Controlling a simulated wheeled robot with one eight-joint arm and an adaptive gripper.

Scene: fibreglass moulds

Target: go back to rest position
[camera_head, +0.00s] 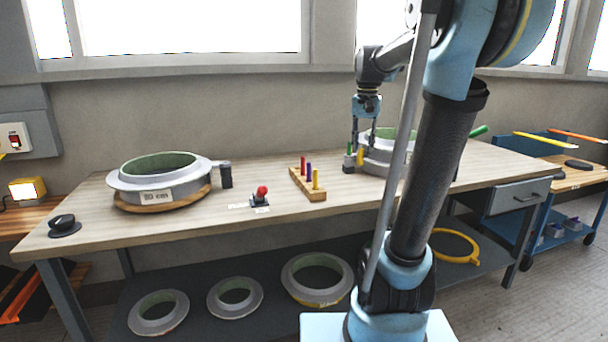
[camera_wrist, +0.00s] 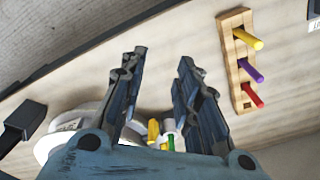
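My gripper (camera_head: 362,145) hangs from my raised arm above the right half of the workbench, pointing down beside the grey ring mould (camera_head: 376,166) with a green inside. In the wrist view my gripper (camera_wrist: 160,58) has its two fingers spread apart, with nothing held between the tips. A yellow peg (camera_wrist: 153,131) and a green-and-white one (camera_wrist: 170,132) show between the finger bases. In the head view a yellow peg (camera_head: 360,157) and a green-topped one (camera_head: 348,160) stand close to the fingers; I cannot tell whether they touch.
A wooden rack (camera_head: 307,186) with red, purple and yellow pegs stands left of my gripper. A red-knobbed device (camera_head: 260,197) and a large ring mould (camera_head: 158,183) sit farther left on the bench (camera_head: 200,226). Several rings lie on the shelf below. A blue cart (camera_head: 560,215) stands right.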

